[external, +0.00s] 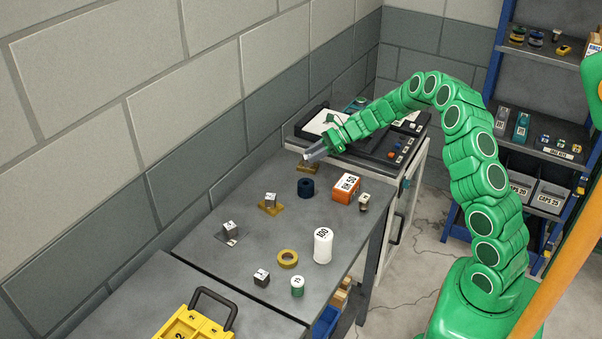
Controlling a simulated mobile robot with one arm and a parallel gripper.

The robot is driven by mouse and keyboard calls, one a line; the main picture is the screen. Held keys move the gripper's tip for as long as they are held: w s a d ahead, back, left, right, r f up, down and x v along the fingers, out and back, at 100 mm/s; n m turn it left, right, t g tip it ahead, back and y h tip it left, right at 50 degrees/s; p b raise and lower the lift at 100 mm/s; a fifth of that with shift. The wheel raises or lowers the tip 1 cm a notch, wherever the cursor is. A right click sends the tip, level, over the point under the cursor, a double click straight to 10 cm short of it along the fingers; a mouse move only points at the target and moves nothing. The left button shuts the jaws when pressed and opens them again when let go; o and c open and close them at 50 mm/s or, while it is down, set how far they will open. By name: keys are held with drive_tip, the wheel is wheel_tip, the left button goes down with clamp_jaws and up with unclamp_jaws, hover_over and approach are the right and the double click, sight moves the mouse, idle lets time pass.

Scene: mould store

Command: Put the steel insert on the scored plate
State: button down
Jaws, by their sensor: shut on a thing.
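My gripper (314,154) is at the far end of the bench, pointing down-left just above a small brown plate (312,170). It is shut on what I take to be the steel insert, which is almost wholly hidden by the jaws. I cannot tell whether the held piece touches the plate. A steel block (270,198) sits on a yellowish plate (266,209), and another steel block (230,227) on a grey plate (229,238). Scoring is too small to make out on any plate.
A dark blue ring (306,188) and an orange box (346,189) stand close to my gripper. A small block (364,203), white cylinder (323,246), yellow tape roll (287,259), dark block (262,278) and green-white pot (297,286) stand nearer.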

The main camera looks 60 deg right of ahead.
drive_tip(key=c, duration=0.8)
unclamp_jaws()
drive_tip(key=shift+f, duration=0.1)
